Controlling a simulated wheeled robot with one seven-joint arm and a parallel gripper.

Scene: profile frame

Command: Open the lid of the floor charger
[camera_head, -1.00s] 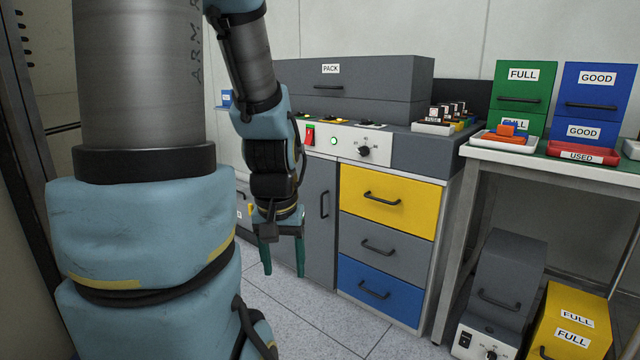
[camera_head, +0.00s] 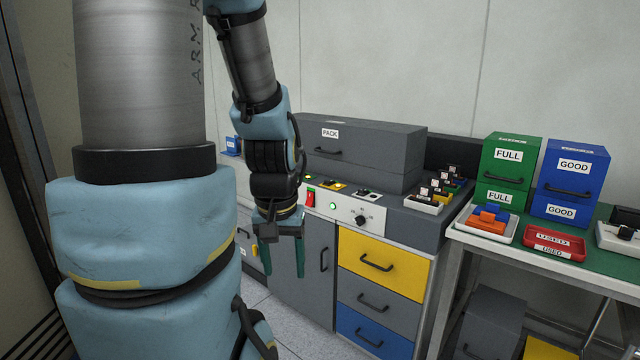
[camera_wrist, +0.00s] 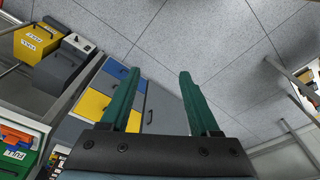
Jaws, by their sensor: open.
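The floor charger (camera_head: 492,322) is a dark grey box with a handle, on the floor under the table at the lower right of the head view. The bottom edge cuts it off there. In the wrist view the charger (camera_wrist: 58,68) is at the upper left, with a white control panel at one end. Its lid looks closed. My gripper (camera_head: 284,268) has two green fingers, is open and empty, and hangs in front of the grey cabinet, well left of the charger. Its fingers also show in the wrist view (camera_wrist: 158,85), spread apart over the floor.
A yellow box marked FULL (camera_wrist: 38,40) stands beside the charger. The green-topped table (camera_head: 545,262) stands over them, its legs near. The drawer cabinet (camera_head: 384,262) lies between my gripper and the charger. Open floor (camera_wrist: 225,40) shows in the wrist view.

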